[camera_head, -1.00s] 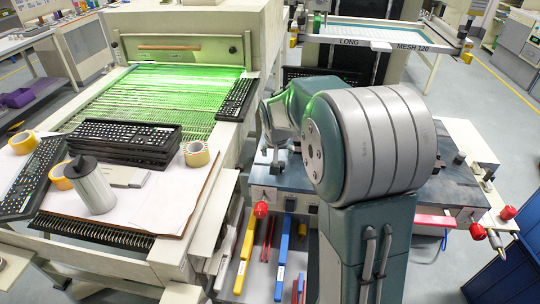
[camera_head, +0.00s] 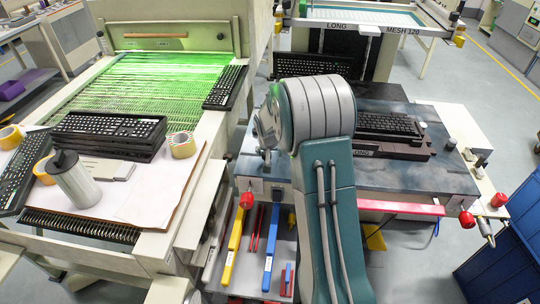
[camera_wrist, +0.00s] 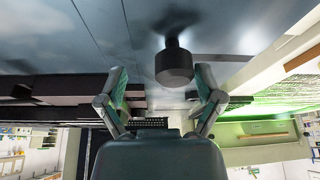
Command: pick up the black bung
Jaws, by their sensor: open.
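The black bung (camera_wrist: 174,66) shows in the wrist view as a dark, short cylinder with a narrower neck. It meets the blue-grey table top (camera_wrist: 85,35), and that view looks upside down. My gripper (camera_wrist: 160,84) is open, with one finger on each side of the picture. The bung appears between the fingertips, nearer the right one, and nothing is gripped. I cannot tell the exact gap in depth.
A black keyboard on a dark holder (camera_head: 390,130) is on the blue-grey table, right of my arm. On the left, stacked keyboards (camera_head: 110,130), a grey canister (camera_head: 75,182) and tape rolls (camera_head: 182,145) lie by the green-lit conveyor.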

